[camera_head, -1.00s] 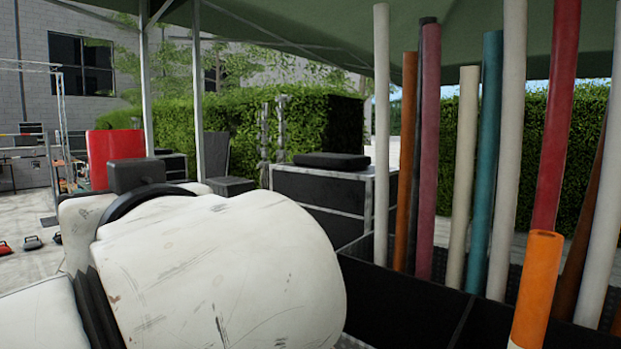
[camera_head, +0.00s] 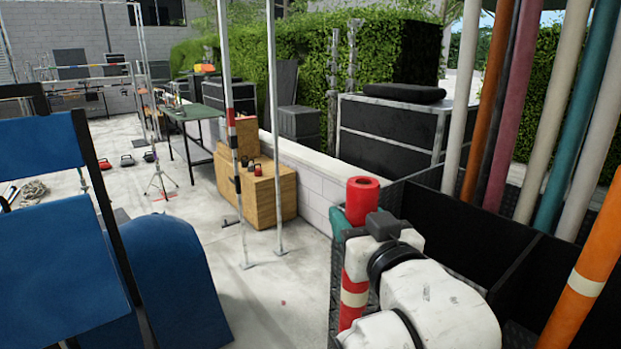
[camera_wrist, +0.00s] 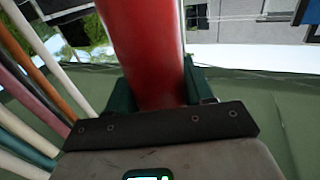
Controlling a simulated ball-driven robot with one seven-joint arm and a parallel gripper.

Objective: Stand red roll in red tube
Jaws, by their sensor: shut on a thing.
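The red roll (camera_head: 362,207) stands upright in the head view, its hollow end at the top. A red length with a pale band (camera_head: 355,292) lines up below it and looks like the same roll; my wrist and gripper hide the stretch between. My gripper (camera_head: 340,224) shows partly as a teal jaw beside the roll, left of the black bin. In the wrist view the red roll (camera_wrist: 143,45) lies between the teal jaws (camera_wrist: 157,88), which are shut on it. I cannot make out a red tube for certain; a maroon pole (camera_head: 517,110) stands among the others.
The black bin (camera_head: 415,205) with dividers holds several tall poles at right, including an orange one with a pale band (camera_head: 590,275). Blue panels (camera_head: 60,240) stand at left. A wooden box (camera_head: 265,195) and metal posts stand behind; paved floor between is open.

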